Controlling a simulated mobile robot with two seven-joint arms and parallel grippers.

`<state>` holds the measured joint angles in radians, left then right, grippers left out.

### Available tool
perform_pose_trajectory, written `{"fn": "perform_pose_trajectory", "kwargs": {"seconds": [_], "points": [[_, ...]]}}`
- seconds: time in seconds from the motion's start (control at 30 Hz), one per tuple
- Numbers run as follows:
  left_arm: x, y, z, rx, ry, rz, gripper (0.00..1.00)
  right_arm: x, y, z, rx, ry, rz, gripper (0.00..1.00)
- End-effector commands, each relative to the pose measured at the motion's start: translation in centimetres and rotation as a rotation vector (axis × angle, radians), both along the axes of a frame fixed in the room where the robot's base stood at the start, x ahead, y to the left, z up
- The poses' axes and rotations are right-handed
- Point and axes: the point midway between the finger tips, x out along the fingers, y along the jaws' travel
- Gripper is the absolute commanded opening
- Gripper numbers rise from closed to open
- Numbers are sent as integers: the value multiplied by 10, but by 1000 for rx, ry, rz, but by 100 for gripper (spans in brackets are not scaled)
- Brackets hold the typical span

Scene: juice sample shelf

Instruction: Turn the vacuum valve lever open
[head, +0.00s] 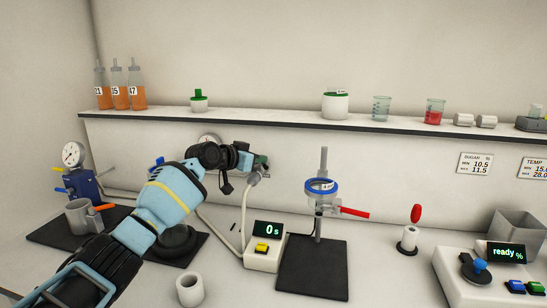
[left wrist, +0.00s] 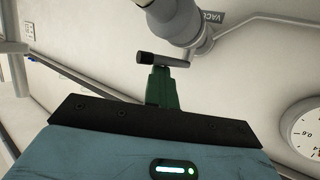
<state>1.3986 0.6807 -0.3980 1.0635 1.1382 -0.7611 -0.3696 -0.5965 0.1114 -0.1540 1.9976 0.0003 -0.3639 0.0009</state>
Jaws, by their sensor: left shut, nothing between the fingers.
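The vacuum valve shows in the left wrist view as a grey pipe fitting (left wrist: 190,20) on the wall, beside a partly visible "VACU" label. Its lever (left wrist: 165,59), a short bar with a black grip end, lies across the view just beyond my left gripper's fingertips. My left gripper (left wrist: 160,72) is shut and empty, with its green fingers pointing at the lever; I cannot tell whether they touch it. In the head view my left gripper (head: 262,161) reaches to the wall under the shelf and hides most of the valve (head: 255,177). My right gripper is out of view.
A round gauge (left wrist: 304,136) is on the wall near the valve, partly hidden by my arm in the head view. Below stands a timer box (head: 264,246) reading 0 s. A stand with a blue ring (head: 321,186) and red lever is to the right. The shelf (head: 290,122) runs above.

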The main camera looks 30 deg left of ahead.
Motion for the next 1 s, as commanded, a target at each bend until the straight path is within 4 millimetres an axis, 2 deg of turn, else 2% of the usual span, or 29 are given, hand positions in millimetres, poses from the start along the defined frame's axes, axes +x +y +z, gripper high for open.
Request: {"fn": "perform_pose_trajectory", "kwargs": {"seconds": [0.03,0.47,1.0], "points": [[-1,3,-9,4,16,5,0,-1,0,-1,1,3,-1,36],[-1,4,-10,6,19,7,0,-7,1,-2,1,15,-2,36],[-2,7,-11,6,20,8,0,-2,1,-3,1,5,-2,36]]}}
